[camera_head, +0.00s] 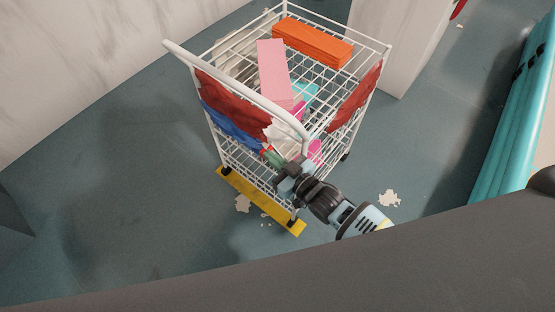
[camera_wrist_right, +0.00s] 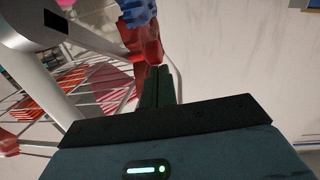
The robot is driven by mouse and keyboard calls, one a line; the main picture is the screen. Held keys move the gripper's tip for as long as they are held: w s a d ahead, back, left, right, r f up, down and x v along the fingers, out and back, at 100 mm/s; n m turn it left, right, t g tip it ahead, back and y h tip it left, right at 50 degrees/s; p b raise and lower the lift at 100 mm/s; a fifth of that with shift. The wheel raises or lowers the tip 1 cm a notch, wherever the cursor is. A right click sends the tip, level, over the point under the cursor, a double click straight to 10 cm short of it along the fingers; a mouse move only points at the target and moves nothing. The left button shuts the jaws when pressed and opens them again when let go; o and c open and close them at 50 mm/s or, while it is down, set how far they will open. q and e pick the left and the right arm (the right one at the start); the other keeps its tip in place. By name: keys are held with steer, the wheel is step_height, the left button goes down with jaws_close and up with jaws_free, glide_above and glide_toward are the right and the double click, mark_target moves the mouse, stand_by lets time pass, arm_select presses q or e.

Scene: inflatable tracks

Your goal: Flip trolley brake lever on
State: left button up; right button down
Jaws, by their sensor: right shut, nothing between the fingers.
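A white wire trolley (camera_head: 225,150) stands on the floor in the head view, with its push handle (camera_head: 235,85) on the near side. A yellow bar (camera_head: 250,200) runs low along its near side, by the wheels. A small red and green part (camera_head: 267,152) shows at the trolley's side; I cannot tell whether either is the brake lever. My right gripper (camera_head: 279,168) is at the near right corner of the trolley. The right wrist view shows its fingers (camera_wrist_right: 160,84) shut and empty, pointing towards red material (camera_wrist_right: 147,46). My left gripper is not in view.
The trolley holds an orange box (camera_head: 312,42) and a pink box (camera_head: 271,72). Red cloth (camera_head: 232,104) and blue cloth (camera_head: 230,123) hang on its side. A teal inflatable (camera_head: 515,110) stands at the right. Floor left of the trolley is clear.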

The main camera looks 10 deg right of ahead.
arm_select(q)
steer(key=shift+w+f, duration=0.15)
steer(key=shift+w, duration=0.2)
arm_select(e)
steer(key=shift+w+a+f, duration=0.2)
steer(key=shift+w+f, duration=0.05)
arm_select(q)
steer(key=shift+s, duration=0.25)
arm_select(e)
steer(key=shift+s, duration=0.1)
